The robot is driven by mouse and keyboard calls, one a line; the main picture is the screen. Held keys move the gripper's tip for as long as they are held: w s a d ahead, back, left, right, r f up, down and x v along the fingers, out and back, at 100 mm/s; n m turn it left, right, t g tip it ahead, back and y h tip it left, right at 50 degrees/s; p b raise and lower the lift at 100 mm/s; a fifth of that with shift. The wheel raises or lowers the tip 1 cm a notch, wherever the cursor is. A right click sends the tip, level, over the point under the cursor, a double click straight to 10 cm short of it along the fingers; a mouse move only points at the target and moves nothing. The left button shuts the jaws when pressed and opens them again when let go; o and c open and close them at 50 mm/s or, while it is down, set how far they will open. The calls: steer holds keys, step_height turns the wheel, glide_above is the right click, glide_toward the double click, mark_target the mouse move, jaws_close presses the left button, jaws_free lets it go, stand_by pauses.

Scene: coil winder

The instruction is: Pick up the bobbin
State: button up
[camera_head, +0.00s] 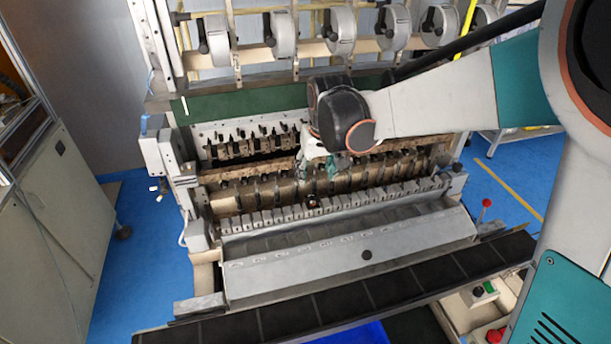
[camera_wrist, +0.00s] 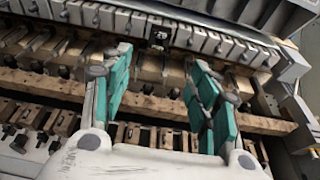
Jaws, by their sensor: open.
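A small dark piece, which looks like the bobbin (camera_head: 313,202), sits in the row of grey blocks near the middle of the coil winder. In the wrist view the dark bobbin (camera_wrist: 160,34) is at the top centre, beyond the fingertips and roughly in line with the gap between them. My gripper (camera_wrist: 158,62) is open, with teal pads on both fingers and nothing between them. In the head view my gripper (camera_head: 338,166) hangs over the machine's middle, behind and slightly right of the bobbin. The bobbin's lower part is hidden.
The grey block row (camera_head: 262,219) runs close on both sides of the bobbin. Brown machine bars (camera_wrist: 165,104) lie below my fingers. A sloped grey cover (camera_head: 300,268) is at the front. Large white wheels (camera_head: 342,30) stand above at the back.

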steer(key=b, duration=0.1)
glide_above(313, 198)
steer(key=s, duration=0.2)
step_height(313, 198, down, 8)
steer(key=shift+s+a+r, duration=0.1)
steer(key=shift+r, duration=0.1)
steer(key=shift+b+x, duration=0.5)
steer(key=shift+x, duration=2.3)
steer(key=shift+s, duration=0.2)
steer(key=c, duration=0.9)
